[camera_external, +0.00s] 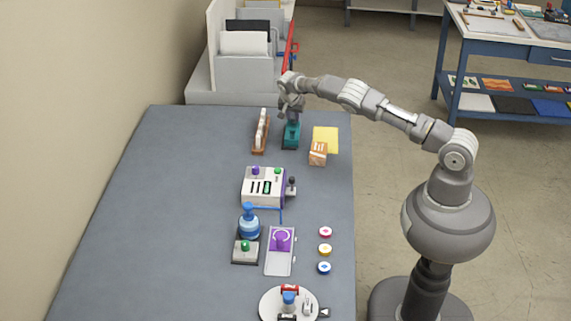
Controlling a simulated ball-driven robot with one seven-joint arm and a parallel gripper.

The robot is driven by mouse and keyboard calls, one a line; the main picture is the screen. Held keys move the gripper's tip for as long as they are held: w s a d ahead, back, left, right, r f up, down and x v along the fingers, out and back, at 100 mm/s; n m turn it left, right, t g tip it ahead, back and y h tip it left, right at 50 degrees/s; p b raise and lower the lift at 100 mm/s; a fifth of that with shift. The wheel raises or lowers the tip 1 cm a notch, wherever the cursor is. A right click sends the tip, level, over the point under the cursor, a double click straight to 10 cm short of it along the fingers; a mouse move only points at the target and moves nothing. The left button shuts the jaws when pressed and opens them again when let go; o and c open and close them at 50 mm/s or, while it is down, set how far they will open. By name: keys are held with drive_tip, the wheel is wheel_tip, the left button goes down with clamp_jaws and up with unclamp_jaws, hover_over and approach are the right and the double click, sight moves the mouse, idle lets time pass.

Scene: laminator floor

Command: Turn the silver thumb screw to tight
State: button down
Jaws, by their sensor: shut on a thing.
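My gripper (291,114) points down at the top of a small teal device (291,139) near the far end of the grey table. It is shut on what appears to be the silver thumb screw on top of that device. The jaws and wrist cover the screw, so its shape and how far it is turned cannot be seen. The teal device stands upright on the table.
A brown rack with white pieces (260,131) stands close left of the teal device. An orange-and-white box (318,153) and a yellow sheet (326,138) lie close right. A white button panel (263,187) stands nearer. The table's left side (150,210) is clear.

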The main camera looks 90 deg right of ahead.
drive_tip(key=shift+m+g+b, duration=0.3)
drive_tip(key=shift+m, duration=0.7)
drive_tip(key=c, duration=0.9)
unclamp_jaws()
drive_tip(key=shift+d, duration=0.1)
drive_tip(key=p+v, duration=0.2)
drive_tip(key=v, duration=0.5)
drive_tip(key=shift+r, duration=0.4)
drive_tip(key=shift+w, duration=0.2)
